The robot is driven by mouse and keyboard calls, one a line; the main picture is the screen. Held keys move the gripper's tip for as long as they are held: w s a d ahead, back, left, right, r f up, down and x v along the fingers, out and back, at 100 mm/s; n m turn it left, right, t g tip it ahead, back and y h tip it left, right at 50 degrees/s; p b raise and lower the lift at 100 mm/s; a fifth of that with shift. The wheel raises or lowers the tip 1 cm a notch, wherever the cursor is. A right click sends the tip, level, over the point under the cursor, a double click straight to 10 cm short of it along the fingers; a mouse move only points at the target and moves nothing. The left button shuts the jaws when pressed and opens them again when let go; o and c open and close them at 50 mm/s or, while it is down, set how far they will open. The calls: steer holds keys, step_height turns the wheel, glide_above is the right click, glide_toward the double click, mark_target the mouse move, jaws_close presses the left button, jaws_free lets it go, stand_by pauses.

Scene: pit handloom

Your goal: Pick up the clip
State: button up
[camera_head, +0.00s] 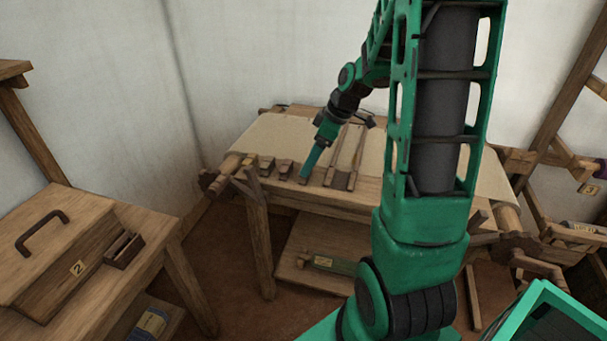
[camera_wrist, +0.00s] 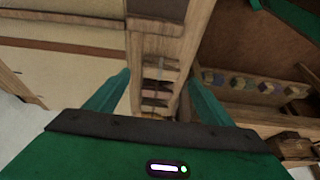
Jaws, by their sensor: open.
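Several small wooden clip-like pieces with dark ends (camera_head: 285,167) sit in a row on the front beam (camera_head: 275,182) of the loom table, toward its left end. Which one is the clip I cannot tell. My gripper (camera_head: 307,171) points down at the right end of this row, close to the beam. In the wrist view my gripper (camera_wrist: 157,84) is open, with a green finger on either side of the beam. The small pieces (camera_wrist: 155,101) show between the fingers, and nothing is held. My gripper's palm hides the lower part of that view.
Two longer wooden bars (camera_head: 345,160) lie on the cloth (camera_head: 270,137) right of my gripper. A wooden chest (camera_head: 50,245) labelled 2 and a small open box (camera_head: 125,248) stand on the left table. A low shelf (camera_head: 292,272) is under the loom.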

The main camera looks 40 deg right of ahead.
steer(key=x, duration=0.4)
steer(key=shift+c, duration=0.6)
steer(key=c, duration=1)
steer(key=shift+r, duration=0.1)
